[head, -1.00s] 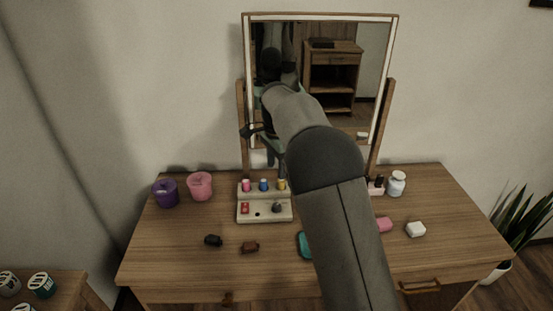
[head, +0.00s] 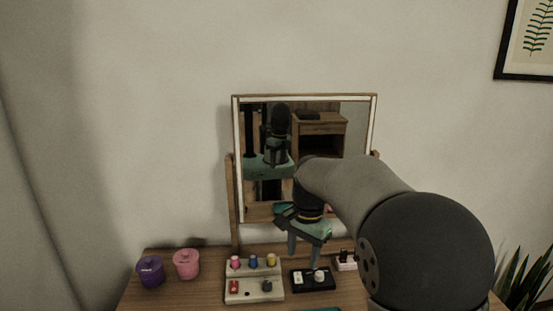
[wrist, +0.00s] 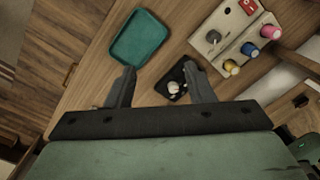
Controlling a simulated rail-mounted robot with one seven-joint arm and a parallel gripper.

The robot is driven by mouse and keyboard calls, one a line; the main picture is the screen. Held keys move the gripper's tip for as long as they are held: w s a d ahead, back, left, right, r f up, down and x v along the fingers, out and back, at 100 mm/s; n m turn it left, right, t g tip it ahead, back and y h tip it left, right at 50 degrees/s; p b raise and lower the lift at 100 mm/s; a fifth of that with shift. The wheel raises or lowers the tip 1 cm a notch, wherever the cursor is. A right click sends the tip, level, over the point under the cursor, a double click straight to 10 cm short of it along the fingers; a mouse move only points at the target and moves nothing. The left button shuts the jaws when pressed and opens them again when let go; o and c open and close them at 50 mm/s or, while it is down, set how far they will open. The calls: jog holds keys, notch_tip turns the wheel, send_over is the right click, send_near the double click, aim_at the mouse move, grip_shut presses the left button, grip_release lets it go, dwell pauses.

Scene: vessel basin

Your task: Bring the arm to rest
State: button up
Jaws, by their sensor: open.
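My gripper (head: 303,252) hangs above the dressing table (head: 205,285), in front of the mirror (head: 350,130), with its fingers pointing down. In the wrist view my gripper (wrist: 160,82) has its two fingers well apart and nothing between them. A small black tray (head: 313,285) with light-coloured pieces lies below the fingers in the head view. In the wrist view the black tray (wrist: 168,93) shows between and beyond the fingertips. My arm covers the right part of the table in the head view.
A cream holder (head: 254,289) with coloured knobs stands left of the black tray. Purple (head: 150,271) and pink (head: 186,263) lidded pots stand at the table's left. A teal tray (wrist: 140,40) lies on the table in the wrist view. A plant (head: 520,283) stands at the right.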

jog(key=s+d+f+n, duration=0.2)
jog(key=s, duration=0.7)
jog(key=s+d+f+n, duration=0.2)
jog(key=s+d+n, duration=0.1)
jog(key=s, duration=0.6)
jog(key=s+d+f+n, duration=0.2)
jog(key=s+d+n, duration=0.1)
jog(key=s, duration=0.6)
jog(key=shift+s, duration=0.25)
